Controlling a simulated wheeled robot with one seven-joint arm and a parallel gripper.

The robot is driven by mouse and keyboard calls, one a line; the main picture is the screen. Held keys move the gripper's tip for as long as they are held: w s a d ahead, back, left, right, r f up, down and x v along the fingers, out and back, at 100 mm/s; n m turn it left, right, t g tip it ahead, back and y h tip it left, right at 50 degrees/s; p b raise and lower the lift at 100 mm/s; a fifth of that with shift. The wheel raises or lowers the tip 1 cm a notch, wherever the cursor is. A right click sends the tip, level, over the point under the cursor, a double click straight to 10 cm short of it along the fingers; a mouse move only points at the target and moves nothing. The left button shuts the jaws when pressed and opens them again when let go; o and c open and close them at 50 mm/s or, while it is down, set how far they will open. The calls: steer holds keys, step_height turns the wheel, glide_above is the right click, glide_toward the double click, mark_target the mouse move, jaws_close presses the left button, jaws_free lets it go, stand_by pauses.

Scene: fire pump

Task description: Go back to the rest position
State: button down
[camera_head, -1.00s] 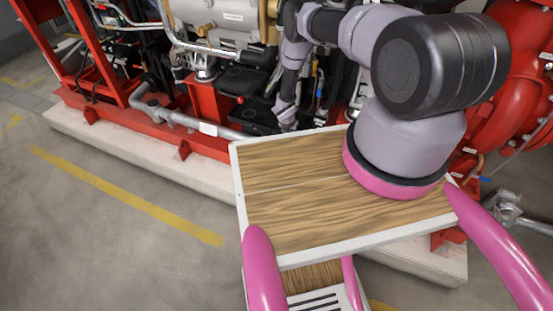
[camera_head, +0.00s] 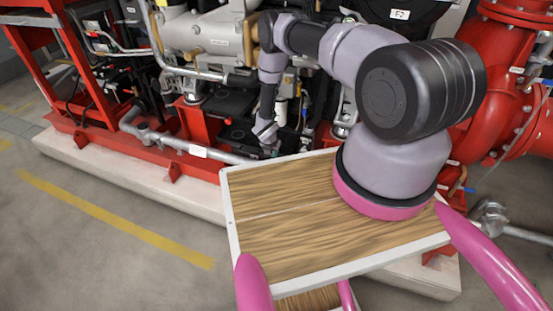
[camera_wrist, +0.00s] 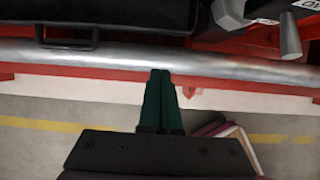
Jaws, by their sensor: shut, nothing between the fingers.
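My gripper (camera_head: 271,150) hangs down at the end of my arm, in front of the red-framed fire pump (camera_head: 190,115) in the head view. It is small and partly lost against the dark parts there. In the wrist view my gripper's two dark green fingers (camera_wrist: 160,73) are pressed together with nothing between them. Their tips appear close to a grey horizontal pipe (camera_wrist: 120,58). I cannot tell whether they touch it. The pipe also shows in the head view (camera_head: 175,142), low along the pump's base.
A black box-like part with a handle (camera_wrist: 68,40) is beyond the pipe. Large red piping (camera_head: 500,95) stands at the right. A pale plinth (camera_head: 110,160) carries the pump. The grey floor with a yellow line (camera_head: 120,220) is clear at the left.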

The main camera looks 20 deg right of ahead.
steer(key=w+d+r+m+h, duration=0.1)
steer(key=w+r+m, duration=0.1)
steer(key=r, duration=0.8)
steer(key=w+d+r+m+t, duration=0.1)
steer(key=w+r+m, duration=0.15)
steer(key=r, duration=0.65)
steer(key=w+d+r+m+h, duration=0.1)
steer(key=w+d+r+m, duration=0.15)
steer(key=r, duration=0.75)
steer(key=s+d+r+m, duration=0.2)
steer(key=s+r+m, duration=0.15)
steer(key=r, duration=0.85)
steer(key=s+d+r+m, duration=0.2)
steer(key=r+m, duration=0.3)
steer(key=r, duration=0.6)
steer(key=s+r+m+y, duration=0.1)
steer(key=s+r+m, duration=0.8)
steer(key=s+r, duration=0.6)
steer(key=s+a+r+m+t+y, duration=0.1)
steer(key=s+a+r+m+y, duration=0.2)
steer(key=s, duration=0.6)
steer(key=s+a+r+m+t+y, duration=0.1)
steer(key=s+a+r+m+y, duration=0.1)
steer(key=s+a+r+m, duration=0.2)
steer(key=s+r+m, duration=0.1)
steer(key=s+r, duration=0.2)
steer(key=s, duration=0.3)
steer(key=shift+r+y, duration=0.2)
steer(key=shift+y, duration=0.2)
